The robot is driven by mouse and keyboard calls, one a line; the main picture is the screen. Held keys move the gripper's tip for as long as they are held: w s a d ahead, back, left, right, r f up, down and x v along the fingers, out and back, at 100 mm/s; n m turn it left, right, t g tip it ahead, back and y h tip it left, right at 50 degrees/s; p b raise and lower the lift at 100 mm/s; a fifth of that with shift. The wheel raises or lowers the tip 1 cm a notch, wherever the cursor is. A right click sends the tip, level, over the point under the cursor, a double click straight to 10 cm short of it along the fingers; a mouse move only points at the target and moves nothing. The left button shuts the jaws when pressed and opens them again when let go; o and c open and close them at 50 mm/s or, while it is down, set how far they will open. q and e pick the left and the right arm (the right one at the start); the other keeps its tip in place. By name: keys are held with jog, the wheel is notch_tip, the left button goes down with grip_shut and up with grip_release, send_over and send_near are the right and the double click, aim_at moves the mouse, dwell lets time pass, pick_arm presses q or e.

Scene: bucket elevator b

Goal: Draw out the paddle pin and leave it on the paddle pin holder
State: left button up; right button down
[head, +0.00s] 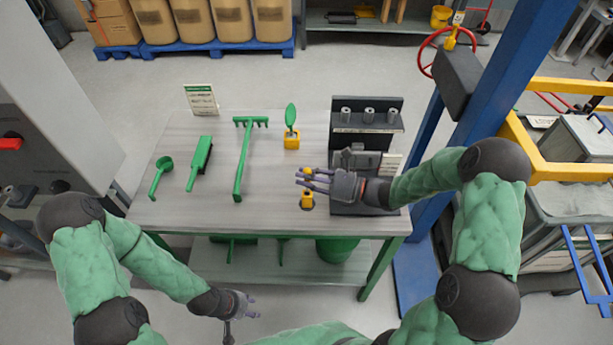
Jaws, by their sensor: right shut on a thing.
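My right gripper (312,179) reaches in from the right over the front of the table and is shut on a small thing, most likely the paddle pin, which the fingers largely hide. A small yellow piece (307,198) with a dark round base shows just below the fingertips; I cannot tell whether it touches what they hold. It may be the paddle pin holder. A dark grey fixture (343,208) stands beside and partly under the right hand. My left gripper (249,306) hangs low in front of the table, its fingers apart and empty.
On the grey table (220,215) lie a green scoop (161,177), brush (199,165) and rake (242,160). A green paddle-shaped tool (290,116) stands in a yellow block (291,141). A dark rack (366,125) with grey cylinders is behind. A blue post (490,110) rises at right.

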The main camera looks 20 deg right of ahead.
jog(key=shift+p, duration=0.4)
dwell(1.3)
jog(key=shift+f+b, duration=1.45)
jog(key=shift+f, duration=0.85)
jog(key=c, duration=0.9)
grip_release()
jog(key=shift+c, duration=0.2)
jog(key=v, duration=1.2)
jog(key=shift+s+f, duration=0.1)
